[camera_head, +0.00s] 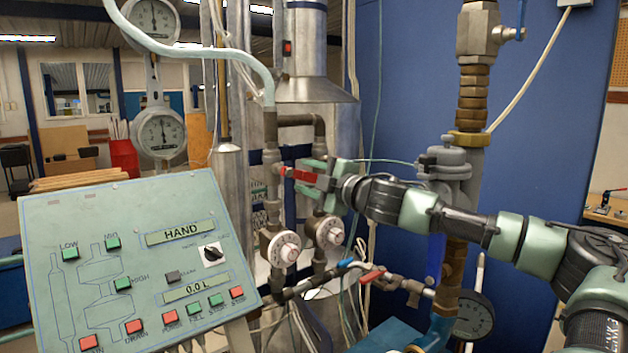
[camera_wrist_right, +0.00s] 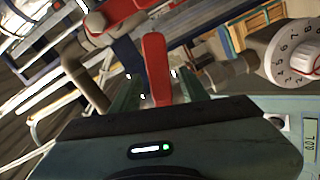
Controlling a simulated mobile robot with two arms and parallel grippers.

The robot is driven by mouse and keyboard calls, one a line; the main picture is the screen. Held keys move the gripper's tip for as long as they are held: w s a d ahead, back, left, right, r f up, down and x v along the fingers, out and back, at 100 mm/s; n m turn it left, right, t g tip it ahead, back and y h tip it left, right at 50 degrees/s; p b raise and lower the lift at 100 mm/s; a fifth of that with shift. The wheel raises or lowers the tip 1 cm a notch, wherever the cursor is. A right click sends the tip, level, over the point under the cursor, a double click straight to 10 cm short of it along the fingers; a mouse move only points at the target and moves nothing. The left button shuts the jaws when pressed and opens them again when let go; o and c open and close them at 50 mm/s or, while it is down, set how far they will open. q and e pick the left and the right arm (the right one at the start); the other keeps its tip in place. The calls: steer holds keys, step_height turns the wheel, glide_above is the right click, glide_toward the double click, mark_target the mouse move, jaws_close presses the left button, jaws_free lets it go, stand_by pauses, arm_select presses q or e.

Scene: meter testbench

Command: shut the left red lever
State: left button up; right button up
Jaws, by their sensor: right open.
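A red lever (camera_head: 303,176) sits on the left vertical pipe beside the tall metal cylinder, pointing right toward my right gripper (camera_head: 318,177). In the right wrist view the red lever (camera_wrist_right: 155,62) stands between the two green fingers of my right gripper (camera_wrist_right: 152,86). The fingers are open, with gaps visible on both sides of the lever. A second red part (camera_wrist_right: 118,14) shows at the top of the wrist view, at the pipe. My left gripper is not in view.
Two white numbered dials (camera_head: 284,249) (camera_head: 329,232) sit just below the gripper; one dial (camera_wrist_right: 297,54) is close at right in the wrist view. A lower red lever (camera_head: 371,277) and blue lever (camera_head: 345,264) are on lower pipes. A green control panel (camera_head: 130,255) stands at front left.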

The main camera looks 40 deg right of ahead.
steer(key=s+b, duration=0.2)
steer(key=b, duration=0.1)
steer(key=shift+a+f, duration=0.1)
steer(key=shift+f, duration=0.15)
steer(key=s+b, duration=0.1)
steer(key=s, duration=0.1)
steer(key=s+b, duration=0.2)
steer(key=s, duration=0.1)
steer(key=shift+s+a+r, duration=0.25)
steer(key=shift+s+a, duration=0.05)
steer(key=shift+s, duration=0.05)
